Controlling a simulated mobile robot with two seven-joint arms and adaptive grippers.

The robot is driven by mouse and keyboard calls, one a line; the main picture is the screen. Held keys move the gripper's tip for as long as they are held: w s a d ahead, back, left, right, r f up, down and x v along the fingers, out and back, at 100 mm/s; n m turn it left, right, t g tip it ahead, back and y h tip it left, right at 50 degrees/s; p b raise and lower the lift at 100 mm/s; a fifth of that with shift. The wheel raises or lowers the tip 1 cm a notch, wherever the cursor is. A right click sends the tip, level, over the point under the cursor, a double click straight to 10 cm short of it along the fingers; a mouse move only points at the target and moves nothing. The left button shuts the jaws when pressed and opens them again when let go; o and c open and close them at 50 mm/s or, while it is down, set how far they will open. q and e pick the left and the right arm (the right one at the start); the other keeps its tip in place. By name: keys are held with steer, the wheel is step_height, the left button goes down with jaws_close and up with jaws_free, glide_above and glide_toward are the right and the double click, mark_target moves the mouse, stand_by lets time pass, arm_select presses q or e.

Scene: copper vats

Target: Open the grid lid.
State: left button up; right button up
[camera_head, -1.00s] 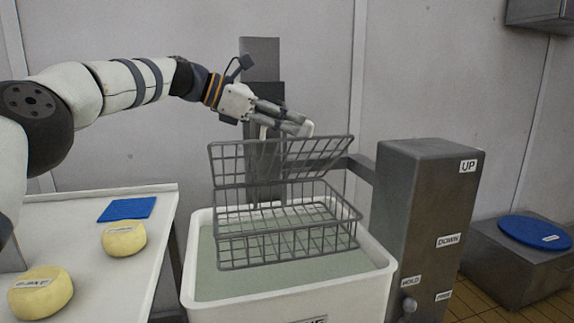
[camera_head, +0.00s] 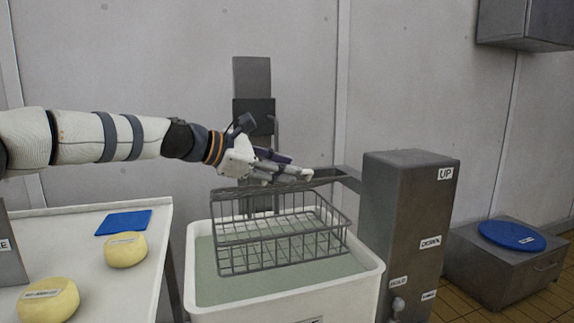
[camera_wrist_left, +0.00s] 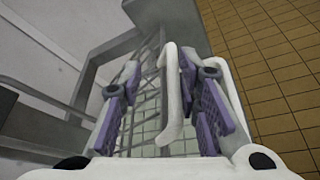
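The grey wire basket (camera_head: 282,250) hangs in a white vat of pale liquid. Its grid lid (camera_head: 232,192) shows nearly edge-on just above the basket, so its exact angle is hard to tell. My left gripper (camera_head: 290,174) is low over the lid, at its back and middle. In the left wrist view, the gripper's purple-padded fingers (camera_wrist_left: 162,100) are apart. A white bar, seemingly the lid's handle (camera_wrist_left: 172,90), lies between them, nearer the right finger, with the mesh behind it. My right gripper is in neither view.
A white table (camera_head: 80,270) at left holds two yellow cheeses (camera_head: 126,250) and a blue mat (camera_head: 124,222). A grey lift post (camera_head: 410,225) with labels stands right of the vat (camera_head: 365,275). A metal block (camera_head: 510,265) with a blue disc is at far right.

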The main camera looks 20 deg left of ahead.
arm_select(q)
steer(key=p+v, duration=0.2)
steer(key=v, duration=1)
steer(key=shift+s, duration=0.35)
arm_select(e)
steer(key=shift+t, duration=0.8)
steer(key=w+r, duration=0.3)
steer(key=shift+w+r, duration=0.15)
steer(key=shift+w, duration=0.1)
arm_select(q)
steer(key=shift+a+r, duration=0.1)
steer(key=shift+a, duration=0.05)
